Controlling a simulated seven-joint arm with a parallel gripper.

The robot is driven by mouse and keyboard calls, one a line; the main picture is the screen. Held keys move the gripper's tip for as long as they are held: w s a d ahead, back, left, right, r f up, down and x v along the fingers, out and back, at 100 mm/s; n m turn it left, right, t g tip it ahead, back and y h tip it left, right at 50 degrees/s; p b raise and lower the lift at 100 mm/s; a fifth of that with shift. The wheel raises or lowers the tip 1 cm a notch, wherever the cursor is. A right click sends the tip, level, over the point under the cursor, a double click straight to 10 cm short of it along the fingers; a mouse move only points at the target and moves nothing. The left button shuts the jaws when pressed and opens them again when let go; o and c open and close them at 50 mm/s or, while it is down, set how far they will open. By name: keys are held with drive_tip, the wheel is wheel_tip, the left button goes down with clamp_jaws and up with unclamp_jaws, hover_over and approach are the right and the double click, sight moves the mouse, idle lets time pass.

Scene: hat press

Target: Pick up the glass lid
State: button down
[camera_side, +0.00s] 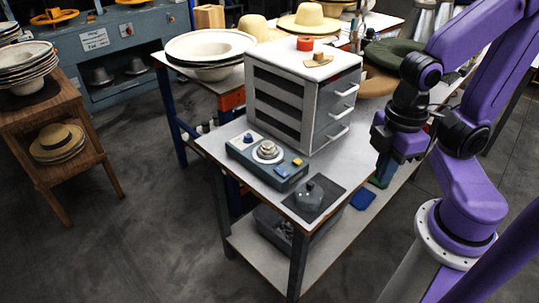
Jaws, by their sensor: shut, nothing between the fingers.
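The glass lid (308,195), a small grey dome with a knob on top, sits on a dark square mat (331,193) at the near right corner of the work table. My gripper (382,176) points down to the right of the lid and the table's right edge. It is apart from the lid, shut and empty. Its fingertips are small and partly blend with the things behind them.
A grey control box (266,160) with a round dial stands left of the lid. A grey drawer cabinet (300,95) with white handles stands behind it, with a red roll (305,43) on top. A blue item (363,198) lies on the lower shelf.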

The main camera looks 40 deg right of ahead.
drive_tip(key=c, duration=1.8)
unclamp_jaws()
drive_tip(key=o, duration=1.8)
drive_tip(key=n, duration=0.5)
approach(309, 183)
wheel_tip(309, 183, down, 9)
drive_tip(key=shift+a+f, duration=0.1)
wheel_tip(309, 183, down, 3)
drive_tip(key=shift+s+f, duration=0.15)
drive_tip(key=shift+f, duration=0.85)
